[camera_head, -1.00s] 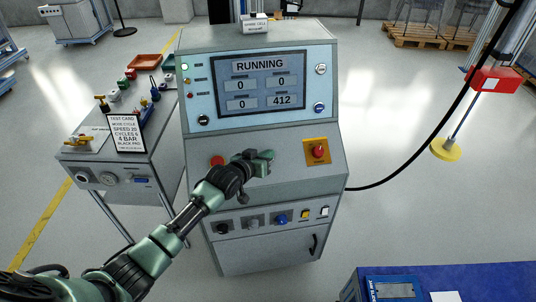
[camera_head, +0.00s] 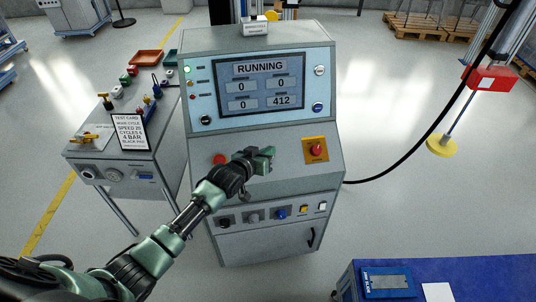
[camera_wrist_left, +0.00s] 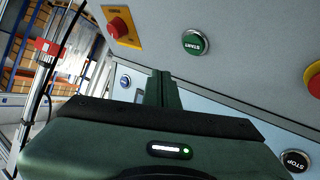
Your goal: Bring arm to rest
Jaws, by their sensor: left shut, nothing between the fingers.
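My left arm comes in from the lower left in the head view. Its gripper (camera_head: 268,156) is in front of the sloped panel of the grey control console (camera_head: 262,226). The gripper is shut and empty. In the left wrist view the shut fingers (camera_wrist_left: 160,88) point toward the panel, with a green START button (camera_wrist_left: 195,42) just beyond and to their right. I cannot tell whether the fingers touch the panel. My right gripper is not in view.
The console screen (camera_head: 262,82) reads RUNNING. A side bench (camera_head: 150,170) with valves and a test card stands left. A blue table (camera_head: 465,272) is at the lower right. A black cable runs right.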

